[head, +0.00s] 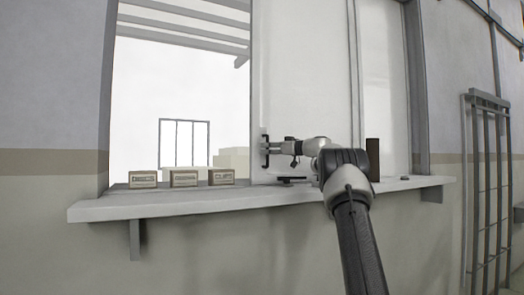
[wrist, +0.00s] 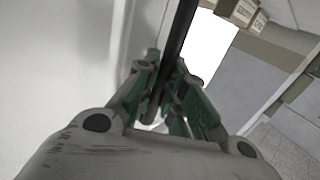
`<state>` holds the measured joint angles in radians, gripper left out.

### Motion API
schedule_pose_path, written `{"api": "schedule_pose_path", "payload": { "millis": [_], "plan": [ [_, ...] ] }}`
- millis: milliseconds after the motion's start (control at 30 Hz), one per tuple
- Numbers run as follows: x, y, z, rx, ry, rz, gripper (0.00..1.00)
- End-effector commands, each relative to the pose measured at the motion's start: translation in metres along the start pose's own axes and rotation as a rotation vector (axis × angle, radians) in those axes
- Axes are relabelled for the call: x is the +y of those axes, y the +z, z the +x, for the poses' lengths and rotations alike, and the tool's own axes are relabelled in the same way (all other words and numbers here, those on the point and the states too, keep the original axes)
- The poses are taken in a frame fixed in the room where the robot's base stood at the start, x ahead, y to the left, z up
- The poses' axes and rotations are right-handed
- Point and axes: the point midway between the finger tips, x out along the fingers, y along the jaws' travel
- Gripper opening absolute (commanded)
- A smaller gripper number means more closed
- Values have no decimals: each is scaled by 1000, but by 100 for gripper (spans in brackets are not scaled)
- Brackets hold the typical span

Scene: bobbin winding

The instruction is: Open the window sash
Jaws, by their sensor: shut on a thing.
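The window sash (head: 300,75) is a pale panel in the right part of the window frame. The left part of the opening (head: 185,90) is clear and shows bright outside. A dark upright handle (head: 265,148) is on the sash's left edge. My gripper (head: 271,146) reaches it from the right, and its fingertips are at the handle. In the wrist view the green-grey fingers are closed around a dark bar, the handle (wrist: 183,30). The sash face (wrist: 60,60) fills the left of that view. The fingertip contact is partly hidden.
A sill (head: 160,209) runs below the window. Several small boxes (head: 185,178) stand on its left part. A dark brown upright block (head: 372,160) and a small flat dark item (head: 291,180) are on the right part. A barred grille (head: 489,190) is on the right wall.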

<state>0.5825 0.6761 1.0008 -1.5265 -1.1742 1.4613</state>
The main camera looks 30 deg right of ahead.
Motion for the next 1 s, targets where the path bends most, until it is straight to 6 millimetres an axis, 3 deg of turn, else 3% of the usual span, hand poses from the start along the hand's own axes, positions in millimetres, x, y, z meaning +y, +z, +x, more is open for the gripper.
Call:
{"api": "schedule_pose_path", "payload": {
  "millis": [367, 400, 500, 833, 1000],
  "plan": [
    [2, -1, -1, 1, 2, 0, 0],
    [2, -1, -1, 1, 2, 0, 17],
    [2, -1, -1, 1, 1, 0, 34],
    [1, 0, -2, 0, 1, 0, 34],
    [2, -1, -24, 1, 3, 1, 34]
  ]
}}
